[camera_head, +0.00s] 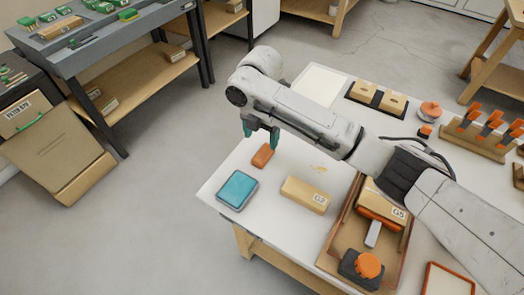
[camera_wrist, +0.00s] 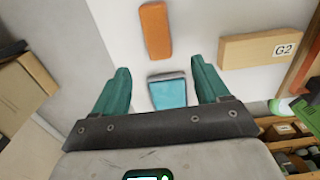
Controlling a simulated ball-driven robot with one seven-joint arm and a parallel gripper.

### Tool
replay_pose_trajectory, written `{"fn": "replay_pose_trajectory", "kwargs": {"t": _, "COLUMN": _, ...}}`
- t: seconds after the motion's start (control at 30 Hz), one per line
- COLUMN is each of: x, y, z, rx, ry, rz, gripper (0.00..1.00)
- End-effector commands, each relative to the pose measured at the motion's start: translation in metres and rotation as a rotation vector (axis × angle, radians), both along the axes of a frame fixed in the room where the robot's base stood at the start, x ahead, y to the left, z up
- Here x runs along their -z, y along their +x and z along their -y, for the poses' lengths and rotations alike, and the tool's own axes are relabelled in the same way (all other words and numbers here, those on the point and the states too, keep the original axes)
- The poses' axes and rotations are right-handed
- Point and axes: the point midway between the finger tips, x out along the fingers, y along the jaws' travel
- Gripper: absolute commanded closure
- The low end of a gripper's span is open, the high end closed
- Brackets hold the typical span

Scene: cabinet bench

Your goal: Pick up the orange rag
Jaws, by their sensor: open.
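The orange rag (camera_head: 262,155) is a small folded-looking block lying flat near the left edge of the white bench top. In the wrist view the rag (camera_wrist: 155,31) lies beyond the fingertips, close to the line between them. My gripper (camera_head: 261,138) has teal fingers pointing down over the bench edge, just behind the rag in the head view. In the wrist view my gripper (camera_wrist: 160,72) is open, with nothing between its fingers. The gap between fingertips and rag is hard to judge.
A teal pad (camera_head: 237,190) lies near the rag at the bench corner. A tan G2 block (camera_head: 305,194) lies to the right. A wooden tray (camera_head: 329,254) holds a G5 block and an orange-topped item. White surface around the rag is clear.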

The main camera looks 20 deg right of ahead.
Motion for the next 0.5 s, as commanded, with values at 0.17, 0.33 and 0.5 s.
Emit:
{"fn": "replay_pose_trajectory", "kwargs": {"t": 0.17, "x": 0.026, "y": 0.000, "z": 0.000, "rx": 0.003, "ry": 0.000, "rz": 0.000, "gripper": 0.26}}
{"fn": "replay_pose_trajectory", "kwargs": {"t": 0.33, "x": 0.037, "y": 0.000, "z": 0.000, "rx": 0.003, "ry": 0.000, "rz": 0.001, "gripper": 0.26}}
{"fn": "replay_pose_trajectory", "kwargs": {"t": 0.5, "x": 0.057, "y": 0.002, "z": 0.002, "rx": 0.003, "ry": -0.001, "rz": 0.000, "gripper": 0.26}}
